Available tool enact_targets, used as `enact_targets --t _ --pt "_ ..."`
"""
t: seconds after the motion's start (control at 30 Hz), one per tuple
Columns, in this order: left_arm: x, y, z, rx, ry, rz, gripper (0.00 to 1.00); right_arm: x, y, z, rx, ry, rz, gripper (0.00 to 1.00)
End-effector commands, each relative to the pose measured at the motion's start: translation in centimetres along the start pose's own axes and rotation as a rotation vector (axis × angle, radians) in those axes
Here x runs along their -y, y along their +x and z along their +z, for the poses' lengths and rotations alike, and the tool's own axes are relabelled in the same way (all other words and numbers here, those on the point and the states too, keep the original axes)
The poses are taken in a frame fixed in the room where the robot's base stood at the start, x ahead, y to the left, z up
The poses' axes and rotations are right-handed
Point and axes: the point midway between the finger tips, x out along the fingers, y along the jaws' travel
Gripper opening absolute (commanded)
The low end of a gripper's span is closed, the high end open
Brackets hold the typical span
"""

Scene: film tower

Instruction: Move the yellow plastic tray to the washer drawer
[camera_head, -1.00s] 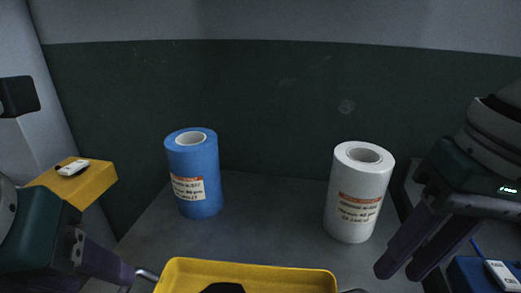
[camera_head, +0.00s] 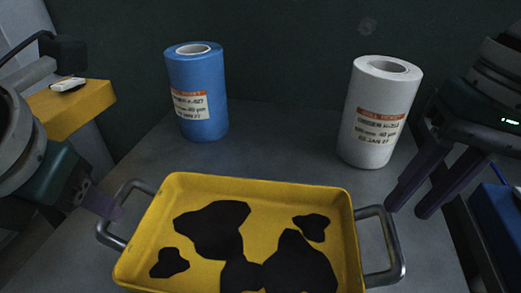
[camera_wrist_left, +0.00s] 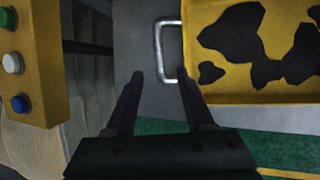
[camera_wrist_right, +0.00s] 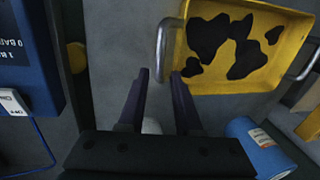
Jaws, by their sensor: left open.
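The yellow tray (camera_head: 262,186) lies on a grey surface, with dark irregular patches inside and a metal handle at each end. My left gripper (camera_head: 106,206) is open at the tray's left handle (camera_head: 112,240). In the left wrist view, that handle (camera_wrist_left: 158,50) lies ahead between the open fingers (camera_wrist_left: 160,78), without a clear grasp. My right gripper (camera_head: 408,208) is open near the right handle (camera_head: 400,250). In the right wrist view, this handle (camera_wrist_right: 160,48) lies ahead of the spread fingers (camera_wrist_right: 160,75). The washer drawer cannot be made out.
A blue roll (camera_head: 196,95) and a white roll (camera_head: 378,115) stand upright behind the tray. A yellow box (camera_head: 75,105) with a small white device is at the left. A blue box (camera_head: 500,225) is at the right. A dark wall closes off the back.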

Motion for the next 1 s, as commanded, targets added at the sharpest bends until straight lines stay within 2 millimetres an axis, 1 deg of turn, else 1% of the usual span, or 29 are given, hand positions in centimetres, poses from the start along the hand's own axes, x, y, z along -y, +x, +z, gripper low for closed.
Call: enact_targets --t 0.03,0.1,0.2,0.33,0.5,0.77,0.8,0.83,1.0 --pt "0.0 1.0 -0.1 -0.005 -0.001 0.001 0.53 0.0 1.0 0.1 0.004 0.001 0.001 0.33" --pt "0.0 2.3 -0.1 -0.004 -0.001 0.002 0.53 0.0 2.3 0.1 0.004 0.000 0.001 0.33" --pt "0.0 3.9 -0.1 -0.003 -0.001 0.001 0.53 0.0 3.9 0.1 0.004 0.000 0.000 0.33" --pt "0.0 5.4 0.0 -0.002 -0.001 0.000 0.53 0.0 5.4 0.1 0.002 0.000 0.000 0.33" --pt "0.0 6.4 0.0 0.001 0.000 0.000 0.53 0.0 6.4 0.0 0.000 -0.001 0.000 0.33" --pt "0.0 6.5 0.0 0.001 0.000 0.000 0.53 0.0 6.5 0.0 -0.001 -0.002 0.000 0.33" --pt "0.0 6.5 0.0 0.001 0.000 0.000 0.52 0.0 6.5 0.0 -0.001 -0.002 0.000 0.32" --pt "0.0 6.5 0.0 0.001 0.000 0.000 0.49 0.0 6.5 0.0 -0.001 -0.001 0.000 0.28" --pt "0.0 6.5 0.0 0.001 0.000 0.000 0.30 0.0 6.5 0.0 -0.001 -0.001 0.000 0.09"
